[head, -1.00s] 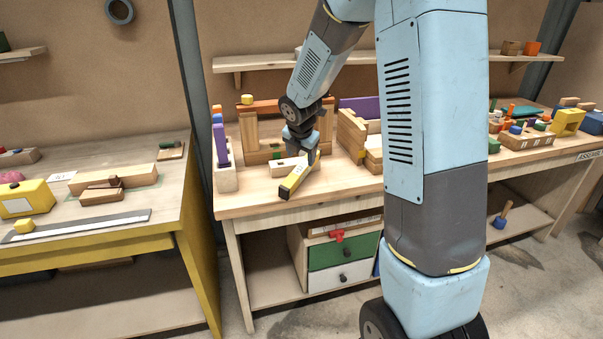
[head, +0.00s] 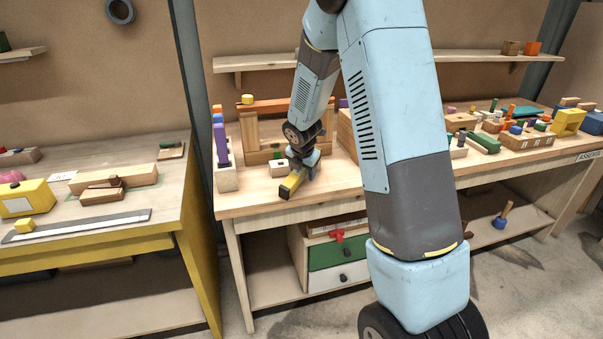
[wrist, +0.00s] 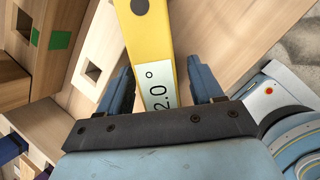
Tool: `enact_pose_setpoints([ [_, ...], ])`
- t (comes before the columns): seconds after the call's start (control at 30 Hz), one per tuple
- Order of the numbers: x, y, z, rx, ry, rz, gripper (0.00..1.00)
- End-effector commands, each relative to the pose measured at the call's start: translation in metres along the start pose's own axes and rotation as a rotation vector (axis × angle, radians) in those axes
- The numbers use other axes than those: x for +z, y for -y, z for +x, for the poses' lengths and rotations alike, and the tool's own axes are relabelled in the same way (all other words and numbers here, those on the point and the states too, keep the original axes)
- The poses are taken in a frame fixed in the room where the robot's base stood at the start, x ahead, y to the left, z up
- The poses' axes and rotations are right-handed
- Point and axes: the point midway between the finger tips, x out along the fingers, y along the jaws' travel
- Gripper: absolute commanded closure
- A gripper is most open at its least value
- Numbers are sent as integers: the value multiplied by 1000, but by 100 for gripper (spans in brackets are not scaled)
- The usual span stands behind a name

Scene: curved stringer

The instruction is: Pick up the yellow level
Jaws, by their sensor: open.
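The yellow level (head: 291,183) lies on the middle workbench near its front edge. In the wrist view the yellow level (wrist: 150,45) shows a dark round spot and a pale label reading "2.0°". My gripper (head: 302,168) is low over the bench at the level's far end. In the wrist view my gripper (wrist: 162,85) is open, with one blue finger on each side of the level and a gap beside each finger. The level's end under the gripper body is hidden.
A pale wooden block with a square hole (head: 280,168) lies just left of the gripper. A wooden holder with a purple piece (head: 226,178) stands at the bench's left end. A wooden frame (head: 250,133) stands behind. The bench front is clear to the right.

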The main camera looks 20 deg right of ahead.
Motion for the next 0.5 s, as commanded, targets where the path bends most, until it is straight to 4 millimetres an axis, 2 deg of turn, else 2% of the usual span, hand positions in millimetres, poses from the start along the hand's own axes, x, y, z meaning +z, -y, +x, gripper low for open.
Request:
enact_pose_setpoints([
  [0.17,0,0,0,0,0,0,34],
  [0.5,0,0,0,0,0,1,66],
])
